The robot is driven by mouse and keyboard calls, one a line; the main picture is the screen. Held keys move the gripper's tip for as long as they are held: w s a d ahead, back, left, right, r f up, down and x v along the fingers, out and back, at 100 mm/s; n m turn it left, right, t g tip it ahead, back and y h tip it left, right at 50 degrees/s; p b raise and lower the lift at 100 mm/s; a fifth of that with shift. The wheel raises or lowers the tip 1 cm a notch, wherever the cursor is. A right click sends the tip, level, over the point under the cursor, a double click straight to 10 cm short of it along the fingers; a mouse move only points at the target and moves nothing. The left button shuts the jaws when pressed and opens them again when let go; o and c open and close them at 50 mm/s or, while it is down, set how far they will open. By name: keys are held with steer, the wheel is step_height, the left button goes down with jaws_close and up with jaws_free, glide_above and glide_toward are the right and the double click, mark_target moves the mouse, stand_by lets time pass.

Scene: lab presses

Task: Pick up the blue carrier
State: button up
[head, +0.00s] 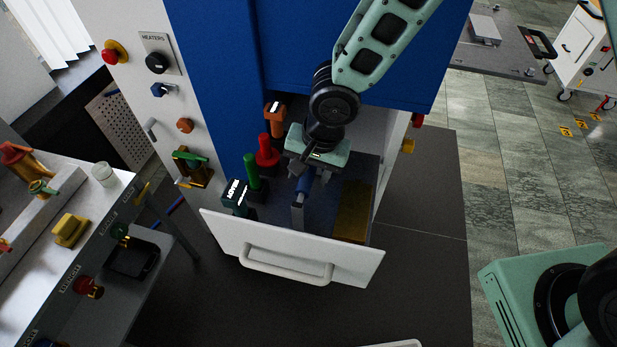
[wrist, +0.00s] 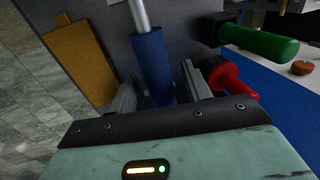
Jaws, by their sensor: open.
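The blue carrier (head: 304,184) stands in the open drawer (head: 320,254), below my gripper (head: 309,172). In the wrist view the carrier (wrist: 151,55) shows as a blue handle with a bare metal rod at its far end. My gripper (wrist: 157,88) is open, with one finger on each side of the blue handle. I see a gap on the right side; whether the left finger touches it I cannot tell. The handle's near end is hidden behind the gripper body.
Left of the carrier stand a red handle (head: 267,152), a green handle (head: 251,171), an orange one (head: 274,119) and a dark labelled one (head: 235,193). A yellow block (head: 352,211) lies on the right. The blue cabinet (head: 222,75) rises behind the drawer.

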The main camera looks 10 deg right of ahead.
jaws_close()
steer(key=shift+r, duration=0.1)
step_height(320, 180, up, 10)
steer(key=shift+b, duration=0.35)
